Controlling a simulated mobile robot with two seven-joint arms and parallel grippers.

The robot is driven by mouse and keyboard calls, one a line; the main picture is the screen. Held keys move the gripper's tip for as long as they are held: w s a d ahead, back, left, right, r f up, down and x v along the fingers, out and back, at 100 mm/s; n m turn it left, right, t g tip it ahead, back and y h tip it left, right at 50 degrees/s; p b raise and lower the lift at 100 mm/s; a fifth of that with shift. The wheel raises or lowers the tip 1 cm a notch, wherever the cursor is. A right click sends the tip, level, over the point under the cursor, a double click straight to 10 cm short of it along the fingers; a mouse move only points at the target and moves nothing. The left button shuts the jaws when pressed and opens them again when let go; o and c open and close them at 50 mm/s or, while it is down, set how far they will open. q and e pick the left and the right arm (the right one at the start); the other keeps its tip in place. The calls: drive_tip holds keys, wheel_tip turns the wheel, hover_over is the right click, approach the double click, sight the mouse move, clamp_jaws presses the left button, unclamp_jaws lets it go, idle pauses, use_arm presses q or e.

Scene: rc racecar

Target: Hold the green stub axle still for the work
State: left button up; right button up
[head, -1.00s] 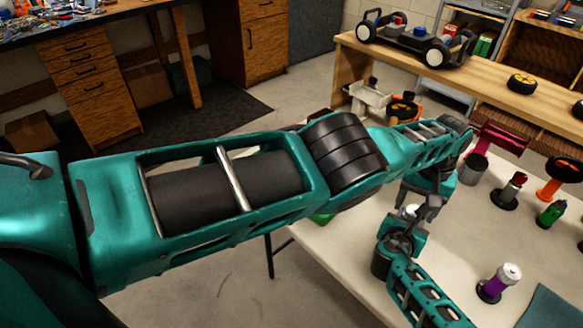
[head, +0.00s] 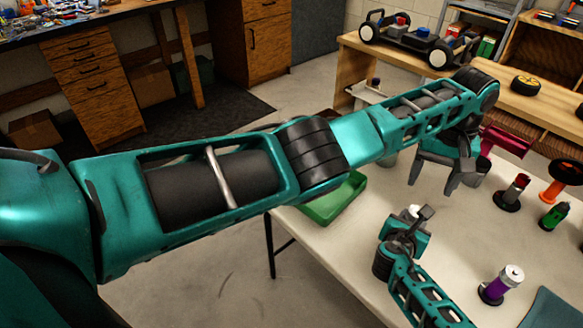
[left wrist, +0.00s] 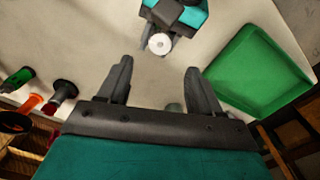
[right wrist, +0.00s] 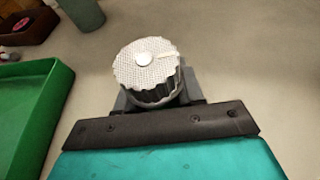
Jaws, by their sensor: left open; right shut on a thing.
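A small green piece with a black base (head: 552,215) stands on the table at the right; a green piece also shows at the left of the left wrist view (left wrist: 18,80). I cannot tell whether it is the stub axle. My right gripper (head: 415,213) is shut on a silver piece with a round knurled top (right wrist: 147,68). Its pale top faces up in the left wrist view (left wrist: 160,43); its lower part and colour there are hidden. My left gripper (head: 433,188) is open and empty above the table, apart from the right gripper; its two spread fingers show in the left wrist view (left wrist: 158,70).
A green tray (head: 335,203) lies at the table's left edge. A car chassis (head: 418,42) sits on the back bench.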

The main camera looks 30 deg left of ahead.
use_arm(q)
drive_tip(key=w+a+f+n+t+h, duration=0.1)
drive_tip(key=w+a+f+n+t, duration=0.15)
drive_tip(key=a+f+t, duration=0.2)
drive_tip(key=w+a+f+n+t+h, duration=0.2)
drive_tip(key=a+f+n+t, duration=0.1)
drive_tip(key=a+f, duration=0.25)
drive_tip(key=a+n+t+y, duration=0.1)
drive_tip(key=a, duration=0.3)
drive_tip(key=s+a+f, duration=0.1)
drive_tip(key=a, duration=0.2)
drive_tip(key=a+f+n+t+y, duration=0.1)
drive_tip(key=a, duration=0.3)
drive_tip(key=shift+s+a+n+t+y, duration=0.3)
drive_tip(key=shift+a+n+t, duration=0.05)
drive_tip(key=s+a+y, duration=0.1)
drive_tip(key=a, duration=0.2)
drive_tip(key=s+a+t, duration=0.1)
drive_tip(key=s+a, duration=0.1)
drive_tip(key=a, duration=0.1)
drive_tip(key=s+a+n+t+y, duration=0.1)
drive_tip(key=a, duration=0.2)
drive_tip(key=shift+s+a+r+y, duration=0.2)
drive_tip(key=shift+a+r+y, duration=0.05)
drive_tip(key=shift+r+y, duration=0.05)
